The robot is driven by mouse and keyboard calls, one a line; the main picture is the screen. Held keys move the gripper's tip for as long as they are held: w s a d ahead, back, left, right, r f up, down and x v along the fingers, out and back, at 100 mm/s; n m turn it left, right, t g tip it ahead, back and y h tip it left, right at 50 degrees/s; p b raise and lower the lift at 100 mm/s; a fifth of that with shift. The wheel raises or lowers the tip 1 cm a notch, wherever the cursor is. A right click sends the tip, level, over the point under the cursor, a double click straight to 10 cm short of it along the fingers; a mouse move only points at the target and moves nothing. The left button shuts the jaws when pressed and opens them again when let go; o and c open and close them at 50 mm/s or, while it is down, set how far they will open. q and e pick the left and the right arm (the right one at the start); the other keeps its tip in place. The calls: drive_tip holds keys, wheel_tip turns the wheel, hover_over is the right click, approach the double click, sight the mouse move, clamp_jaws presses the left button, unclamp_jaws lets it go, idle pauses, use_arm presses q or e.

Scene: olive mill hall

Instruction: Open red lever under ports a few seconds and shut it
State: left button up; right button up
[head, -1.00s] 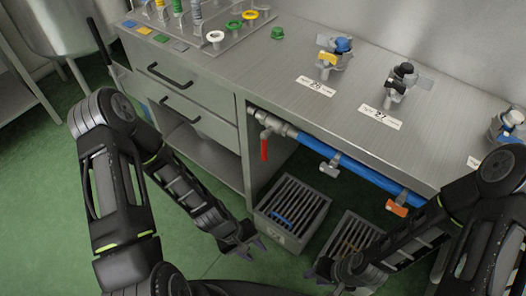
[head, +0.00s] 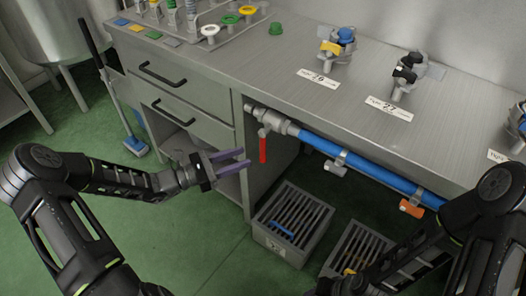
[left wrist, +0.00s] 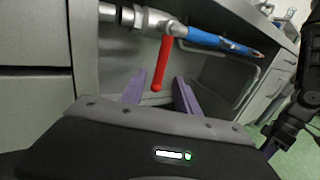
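The red lever (head: 263,146) hangs straight down from a metal valve (head: 271,121) on the pipe under the bench's front edge. In the left wrist view the red lever (left wrist: 164,64) shows ahead, between the lines of the two fingers. My left gripper (head: 243,160) is open, its purple fingers pointing right at the lever, a short way left of it and apart from it. It also shows in the left wrist view (left wrist: 158,88).
A blue pipe (head: 374,172) runs right from the valve, with grey (head: 336,168) and orange (head: 411,208) handles below it. Slatted grey crates (head: 295,215) stand on the floor beneath. Drawers with black handles (head: 165,76) are left of the valve.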

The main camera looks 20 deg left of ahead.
sight(261, 152)
use_arm(q)
drive_tip(key=shift+d, duration=0.1)
drive_tip(key=x, duration=0.7)
drive_tip(key=shift+w+d+f, duration=0.1)
drive_tip(key=shift+w+d, duration=0.15)
drive_tip(key=shift+d, duration=0.05)
drive_tip(key=shift+c, duration=0.6)
clamp_jaws()
idle(0.7)
